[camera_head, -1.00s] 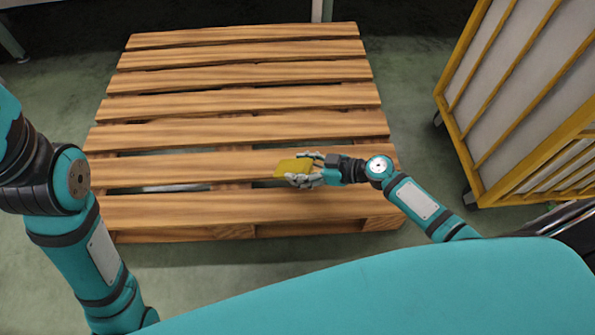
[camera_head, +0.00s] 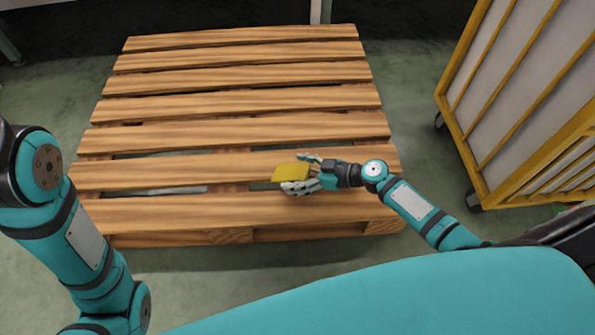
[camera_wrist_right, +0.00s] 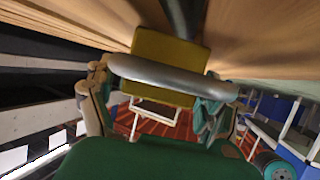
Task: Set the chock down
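The yellow chock (camera_head: 291,173) is at the near right part of the wooden pallet (camera_head: 245,133). It appears to rest on the slats, though its underside contact is hidden. My right gripper (camera_head: 305,172) is open beside it, with one finger beyond the chock and one on the near side. In the right wrist view the chock (camera_wrist_right: 168,48) lies between the spread fingers of the gripper (camera_wrist_right: 160,88), with gaps at both sides. A grey bar crosses in front of it there. My left arm shows at the left, but its gripper is out of view.
A yellow-framed cage cart (camera_head: 510,110) with pale panels stands on wheels right of the pallet. Green floor (camera_head: 415,110) lies clear between them. The rest of the pallet top is bare, with gaps between its slats.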

